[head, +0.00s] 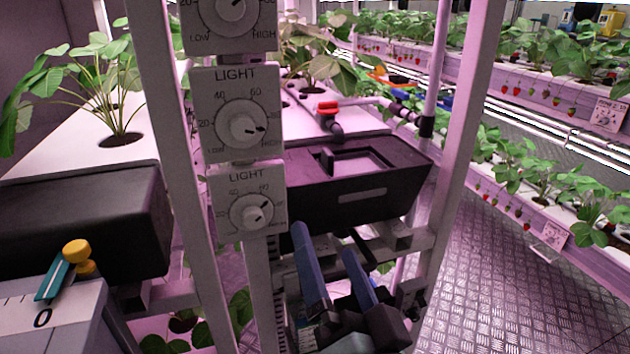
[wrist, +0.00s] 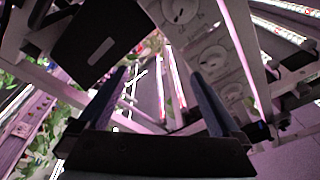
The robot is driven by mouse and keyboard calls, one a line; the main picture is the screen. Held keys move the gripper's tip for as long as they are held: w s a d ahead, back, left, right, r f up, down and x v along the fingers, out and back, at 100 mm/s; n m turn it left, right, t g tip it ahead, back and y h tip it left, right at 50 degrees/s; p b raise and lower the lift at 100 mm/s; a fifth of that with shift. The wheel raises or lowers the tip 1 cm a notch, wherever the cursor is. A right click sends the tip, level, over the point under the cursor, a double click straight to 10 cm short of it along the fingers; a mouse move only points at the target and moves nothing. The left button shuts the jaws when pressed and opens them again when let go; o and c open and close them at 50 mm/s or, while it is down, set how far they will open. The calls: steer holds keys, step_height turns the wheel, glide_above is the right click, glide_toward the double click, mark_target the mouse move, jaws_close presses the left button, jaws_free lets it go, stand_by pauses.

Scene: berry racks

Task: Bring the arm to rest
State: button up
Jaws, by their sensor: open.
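My gripper (head: 323,243) is low in the middle of the head view, just right of the post with the dials. Its two dark blue fingers are apart, point upward in the picture and have nothing between them. In the wrist view, my gripper (wrist: 156,73) shows the same gap between its fingers, with rack parts beyond. The fingers are just below the black tank (head: 355,195) in the head view; whether they touch its bracket I cannot tell.
Several light dials, such as the lowest light dial (head: 248,210), are stacked on the post. A teal and yellow lever (head: 56,275) sits at lower left. A rack upright (head: 462,150) stands to the right. Open metal floor (head: 505,280) lies beyond it, before the berry racks.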

steer(key=s+r+n+t+h+p, duration=0.1)
steer(key=r+p, duration=0.7)
steer(key=r, duration=0.9)
steer(key=s+a+r+n+t+h+p, duration=0.1)
steer(key=r+p, duration=0.7)
steer(key=r, duration=1)
steer(key=s+a+r+n+t+h+p, duration=0.1)
steer(key=s+r+n+t+p, duration=0.3)
steer(key=r, duration=1.4)
steer(key=s+t+h+p, duration=0.1)
steer(key=t+p, duration=0.1)
steer(key=p, duration=0.2)
steer(key=shift+s+r+h, duration=0.15)
steer(key=shift+s+h, duration=0.15)
steer(key=shift+h, duration=0.1)
